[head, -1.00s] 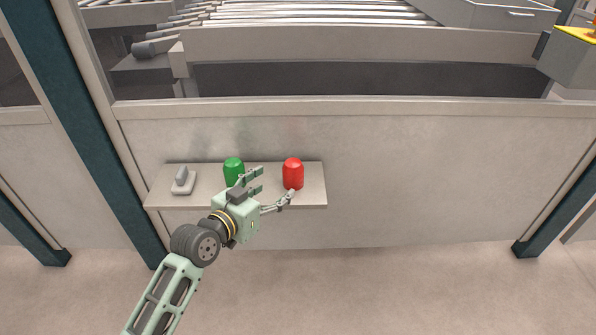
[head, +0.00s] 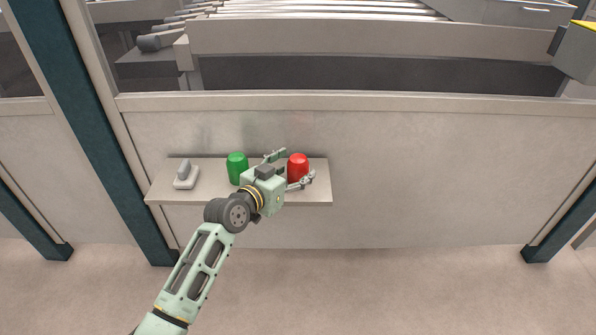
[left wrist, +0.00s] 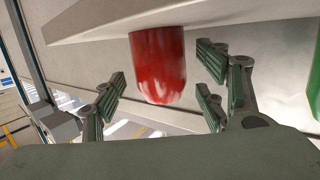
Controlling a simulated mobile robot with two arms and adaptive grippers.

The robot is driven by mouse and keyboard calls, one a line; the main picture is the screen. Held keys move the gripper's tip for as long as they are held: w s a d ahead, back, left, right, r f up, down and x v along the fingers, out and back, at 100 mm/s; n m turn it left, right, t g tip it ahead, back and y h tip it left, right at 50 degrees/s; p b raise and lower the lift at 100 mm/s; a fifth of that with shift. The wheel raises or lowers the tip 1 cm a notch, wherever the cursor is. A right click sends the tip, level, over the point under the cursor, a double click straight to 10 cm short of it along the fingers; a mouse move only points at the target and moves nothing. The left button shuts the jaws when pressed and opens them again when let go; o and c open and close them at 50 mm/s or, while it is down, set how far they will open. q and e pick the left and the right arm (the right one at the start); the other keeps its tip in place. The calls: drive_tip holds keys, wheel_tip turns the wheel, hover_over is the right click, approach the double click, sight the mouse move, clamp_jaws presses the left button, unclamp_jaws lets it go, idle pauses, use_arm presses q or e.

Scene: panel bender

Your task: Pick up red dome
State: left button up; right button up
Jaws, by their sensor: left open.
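The red dome (head: 298,166) stands upright on the small shelf (head: 213,192) on the wall panel, near the shelf's right end. My left gripper (head: 294,168) is open, with its fingers on either side of the red dome and the palm just to its left and front. In the left wrist view the red dome (left wrist: 159,64) sits between the spread fingers (left wrist: 162,88), with gaps visible on both sides. The lower part of the dome is partly hidden by the gripper in the head view. My right gripper is not in view.
A green dome (head: 237,167) stands close to the left of my gripper on the same shelf. A small grey switch (head: 185,174) is at the shelf's left end. A dark post (head: 90,130) rises at the left. The wall right of the shelf is clear.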

use_arm(q)
drive_tip(key=shift+c, duration=0.3)
drive_tip(key=c, duration=1.2)
drive_tip(key=shift+o, duration=0.2)
